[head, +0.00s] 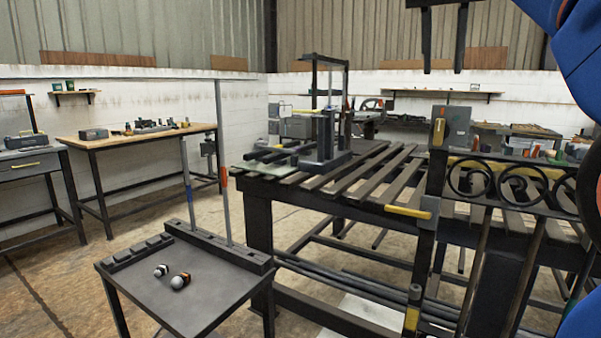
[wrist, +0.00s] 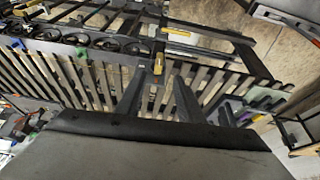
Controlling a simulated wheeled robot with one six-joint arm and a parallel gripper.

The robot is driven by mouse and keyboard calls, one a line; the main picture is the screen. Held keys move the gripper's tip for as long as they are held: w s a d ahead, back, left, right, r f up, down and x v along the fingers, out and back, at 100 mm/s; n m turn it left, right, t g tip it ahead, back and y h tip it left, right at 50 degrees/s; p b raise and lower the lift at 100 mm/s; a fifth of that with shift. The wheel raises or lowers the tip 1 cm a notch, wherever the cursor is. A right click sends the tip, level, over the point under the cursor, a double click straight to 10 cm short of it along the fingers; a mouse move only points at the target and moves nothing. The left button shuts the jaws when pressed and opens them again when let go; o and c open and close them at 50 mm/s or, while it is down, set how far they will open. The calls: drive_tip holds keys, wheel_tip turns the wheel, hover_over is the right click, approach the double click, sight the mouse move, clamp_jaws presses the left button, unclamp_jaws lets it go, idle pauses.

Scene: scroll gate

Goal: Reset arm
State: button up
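My gripper (head: 442,68) hangs at the top of the head view, above the right part of the slatted bench. Its two dark fingers point down and stand apart, with nothing between them. In the wrist view the fingers (wrist: 159,75) also show apart and empty. Part of my blue arm fills the right edge of the head view. The scroll gate (head: 488,180), a dark iron frame with a row of scrolls, stands at the right end of the bench. It also shows at the upper left of the wrist view (wrist: 105,41).
The dark slatted bench (head: 345,185) has a yellow handle (head: 408,211) at its front. A small side table (head: 215,300) holds two small round-ended pieces (head: 180,281) and upright rods (head: 223,165). A wooden workbench (head: 140,138) stands at the back left. Floor is clear at left.

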drive_tip(key=s+a+f+n+y, duration=0.1)
drive_tip(key=s+f, duration=0.6)
drive_tip(key=f, duration=1)
drive_tip(key=s+a+f+n+y, duration=0.1)
drive_tip(key=s+f+n, duration=0.2)
drive_tip(key=f, duration=1.5)
drive_tip(key=s+a+f+n+t, duration=0.1)
drive_tip(key=s+f+n, duration=0.1)
drive_tip(key=s+f, duration=0.8)
wheel_tip(320, 180, down, 8)
drive_tip(key=shift+s+f+n+y, duration=0.2)
drive_tip(key=shift+s+n+y, duration=0.2)
